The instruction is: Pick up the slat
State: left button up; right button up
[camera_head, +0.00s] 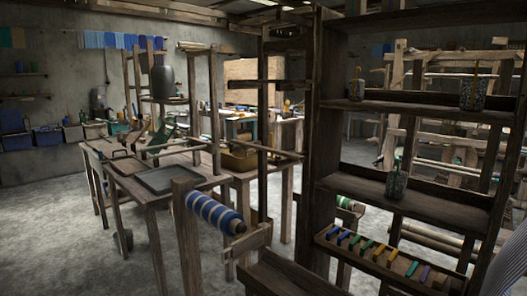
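I cannot single out one piece as the slat. Several long wooden bars are in view, among them the bars of the loom frame (397,105) behind the shelf at the right. A wooden rack (375,262) at the lower right holds a row of small blue, green, yellow and purple pieces. Neither of my grippers shows in the head view, so I cannot tell what they hold.
A dark wooden shelf (421,107) with jars stands close at the right. A blue-striped roll (214,212) on a wooden post is in front at the centre. A table with a dark tray (168,180) stands at the left. Grey floor (50,240) is clear at the lower left.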

aim_at(275, 152)
jog(key=z, duration=2.55)
jog(key=k+j, duration=0.2)
jog(key=j, duration=0.25)
jog(key=k+j+z, duration=0.1)
jog(key=j, duration=0.3)
jog(key=k+j, duration=0.55)
jog(key=j, duration=0.3)
jog(key=k+j+z, duration=0.1)
jog(key=k+j, duration=0.15)
jog(key=j, duration=0.15)
